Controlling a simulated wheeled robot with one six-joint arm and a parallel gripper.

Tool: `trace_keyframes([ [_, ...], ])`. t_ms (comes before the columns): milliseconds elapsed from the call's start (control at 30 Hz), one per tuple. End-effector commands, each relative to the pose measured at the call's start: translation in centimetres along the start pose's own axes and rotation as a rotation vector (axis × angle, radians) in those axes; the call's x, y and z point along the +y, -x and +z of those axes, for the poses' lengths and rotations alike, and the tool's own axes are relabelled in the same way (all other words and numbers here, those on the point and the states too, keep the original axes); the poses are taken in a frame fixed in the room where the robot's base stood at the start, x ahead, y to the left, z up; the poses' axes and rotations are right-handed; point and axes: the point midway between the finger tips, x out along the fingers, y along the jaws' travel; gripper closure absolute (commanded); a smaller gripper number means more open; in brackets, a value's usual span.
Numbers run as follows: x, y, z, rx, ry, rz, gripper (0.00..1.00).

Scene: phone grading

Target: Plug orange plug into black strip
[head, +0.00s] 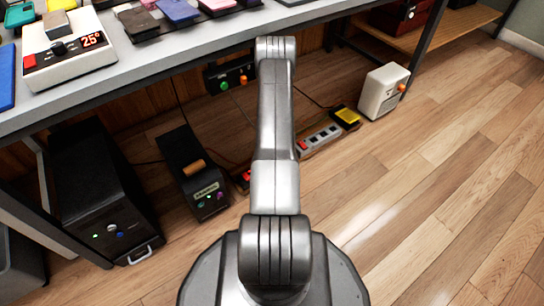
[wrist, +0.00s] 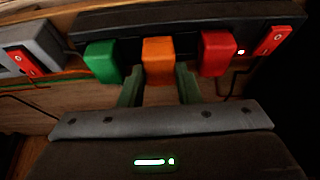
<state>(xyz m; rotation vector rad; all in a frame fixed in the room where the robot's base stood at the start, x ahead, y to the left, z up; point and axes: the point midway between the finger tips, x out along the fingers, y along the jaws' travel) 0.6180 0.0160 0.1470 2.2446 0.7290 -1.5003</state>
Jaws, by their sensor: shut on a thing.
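In the wrist view the orange plug (wrist: 158,60) stands between a green plug (wrist: 102,61) and a red plug (wrist: 218,53), all in a row along the black strip (wrist: 178,19). My gripper (wrist: 158,84) is shut on the orange plug, one finger on each side. The orange plug is against or just in front of the strip; its prongs are hidden, so I cannot tell whether it is seated. The black strip has a red switch (wrist: 273,41) with a lit lamp at its right end. In the head view my arm hides the gripper and plug.
A grey strip (head: 319,140) with a red switch lies on the floor, near a yellow block (head: 346,117). A black computer case (head: 92,190) and a black box (head: 193,172) stand left. A white box (head: 383,91) stands right. The workbench (head: 150,72) overhangs; open floor lies right.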

Motion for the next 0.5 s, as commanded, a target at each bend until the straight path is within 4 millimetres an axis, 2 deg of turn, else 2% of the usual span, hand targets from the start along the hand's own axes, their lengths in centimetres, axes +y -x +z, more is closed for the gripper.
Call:
trace_keyframes([
  [500,-0.03,-0.60,0.29,-0.001,0.000,-0.001,0.99],
])
